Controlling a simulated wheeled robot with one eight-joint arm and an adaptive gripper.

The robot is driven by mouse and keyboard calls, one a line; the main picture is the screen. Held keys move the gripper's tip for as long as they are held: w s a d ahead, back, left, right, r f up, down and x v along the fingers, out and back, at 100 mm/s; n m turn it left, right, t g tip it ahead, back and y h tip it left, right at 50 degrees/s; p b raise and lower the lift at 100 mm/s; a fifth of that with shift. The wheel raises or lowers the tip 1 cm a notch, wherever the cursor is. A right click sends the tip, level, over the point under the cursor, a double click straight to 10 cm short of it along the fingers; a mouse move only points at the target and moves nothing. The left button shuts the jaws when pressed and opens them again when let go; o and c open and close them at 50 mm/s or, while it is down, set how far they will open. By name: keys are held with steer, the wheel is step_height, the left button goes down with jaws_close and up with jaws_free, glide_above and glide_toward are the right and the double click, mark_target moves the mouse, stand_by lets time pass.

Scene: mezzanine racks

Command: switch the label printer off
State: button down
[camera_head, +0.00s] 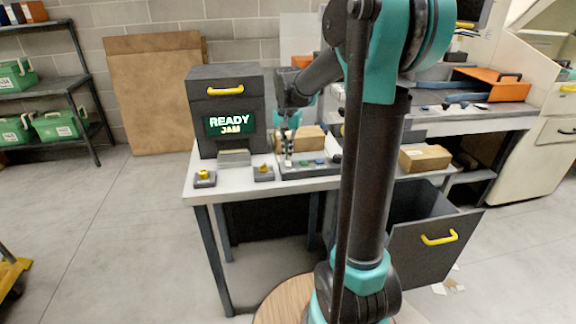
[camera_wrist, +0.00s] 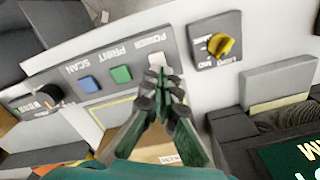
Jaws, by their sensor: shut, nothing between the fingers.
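The label printer (camera_head: 225,82) appears to be the dark box with a yellow handle, at the left of the table. I cannot tell whether the tips touch the button.
A yellow knob (camera_wrist: 221,45) sits on a separate small plate beside the panel. A black knob (camera_wrist: 50,93) is at the panel's far end. A cardboard box (camera_head: 425,158) lies to the right, above an open dark drawer (camera_head: 436,243). Green crates (camera_head: 57,125) stand on the left rack.

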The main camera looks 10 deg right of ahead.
mark_target(288, 162)
steer(key=shift+f, duration=0.6)
stand_by(0.3)
steer(key=shift+r, duration=3.5)
steer(key=shift+s+f, duration=0.1)
steer(key=s+d+f+n+t, duration=0.2)
steer(key=s+f+n, duration=0.1)
steer(key=s+f, duration=0.5)
steer(key=s+d+f+n+t, duration=0.2)
steer(key=s+f, duration=0.7)
steer(key=s, duration=0.5)
steer(key=shift+f+n, duration=0.15)
steer(key=shift+n, duration=0.35)
steer(key=shift+w, duration=0.15)
